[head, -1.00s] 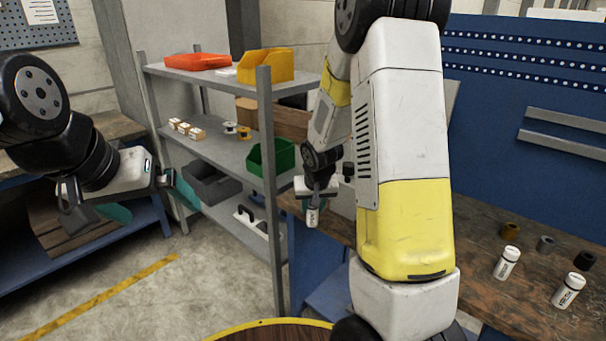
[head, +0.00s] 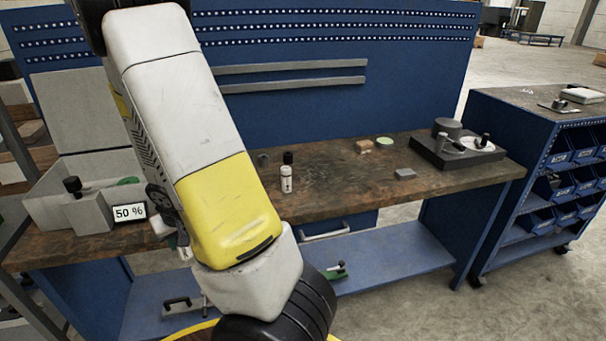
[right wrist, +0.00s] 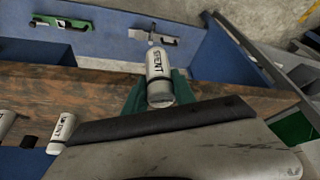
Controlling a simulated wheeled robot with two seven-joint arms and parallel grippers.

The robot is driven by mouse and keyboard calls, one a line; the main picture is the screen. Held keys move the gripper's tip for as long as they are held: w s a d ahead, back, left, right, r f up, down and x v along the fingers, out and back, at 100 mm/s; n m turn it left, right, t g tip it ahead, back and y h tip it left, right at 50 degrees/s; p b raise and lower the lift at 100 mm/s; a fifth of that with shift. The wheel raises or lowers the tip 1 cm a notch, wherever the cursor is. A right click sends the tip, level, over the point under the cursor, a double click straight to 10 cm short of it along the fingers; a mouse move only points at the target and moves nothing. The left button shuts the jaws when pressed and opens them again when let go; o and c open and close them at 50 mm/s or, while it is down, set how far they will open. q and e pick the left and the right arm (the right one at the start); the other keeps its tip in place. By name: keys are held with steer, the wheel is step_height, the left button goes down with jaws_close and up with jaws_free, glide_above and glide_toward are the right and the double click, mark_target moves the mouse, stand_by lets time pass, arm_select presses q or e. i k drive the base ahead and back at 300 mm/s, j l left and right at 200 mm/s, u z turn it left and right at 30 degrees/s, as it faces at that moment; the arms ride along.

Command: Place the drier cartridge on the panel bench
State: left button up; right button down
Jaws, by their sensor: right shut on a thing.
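My right gripper (right wrist: 158,92) is shut on a white drier cartridge (right wrist: 158,70) with dark lettering, gripped between its green fingers in the right wrist view. In the head view my right arm crosses the left side and hides most of the gripper and the held cartridge. The panel bench (head: 345,183) has a worn brown wooden top and a blue perforated back panel (head: 410,60). Another white cartridge (head: 286,184) stands on it, beside my arm; a similar one (right wrist: 62,128) shows in the right wrist view. My left gripper is out of view.
A grey box with a "50 %" display (head: 130,212) stands at the bench's left. A dark fixture (head: 457,150) sits at the right end, with small items (head: 405,174) near it. The middle top is largely clear. A blue bin cabinet (head: 540,170) stands right.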

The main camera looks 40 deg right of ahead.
mark_target(309, 177)
steer(key=i+z, duration=0.1)
steer(key=z, duration=0.3)
steer(key=i+j+z, duration=0.1)
steer(key=z, duration=0.25)
steer(key=j+z, duration=0.2)
steer(key=z, duration=0.2)
steer(key=i+j+z, duration=0.15)
steer(key=z, duration=0.2)
